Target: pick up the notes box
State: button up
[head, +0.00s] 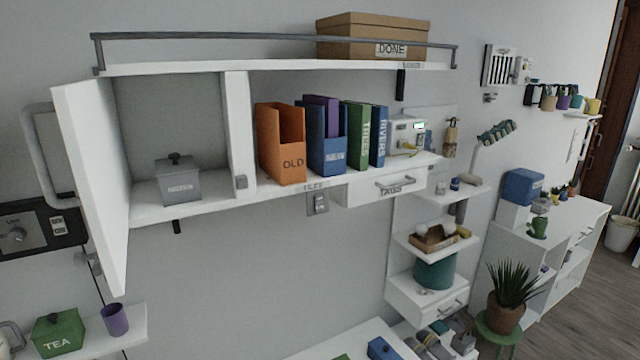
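A small grey lidded box (179,183) with a dark knob stands upright in the open cabinet compartment at the left of the wall shelf. Its front label is too small to read, so I cannot tell for sure that it is the notes box. A brown box (345,41) labelled DONE sits on the top shelf. No box with a clearly readable NOTES label shows. My gripper is not in view.
The white cabinet door (95,180) stands open at the left. An orange file holder (283,150) marked OLD and blue and green files stand right of the divider (239,135). A metal rail (250,37) edges the top shelf. A green TEA box (58,335) is lower left.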

aim_at(183, 188)
jog(key=j+u, duration=0.5)
jog(key=j, duration=0.15)
jog(key=j+u, duration=0.45)
jog(key=j, duration=0.2)
jog(key=i+l, duration=0.1)
jog(key=l, duration=0.25)
jog(key=i+l, duration=0.15)
jog(key=l, duration=0.2)
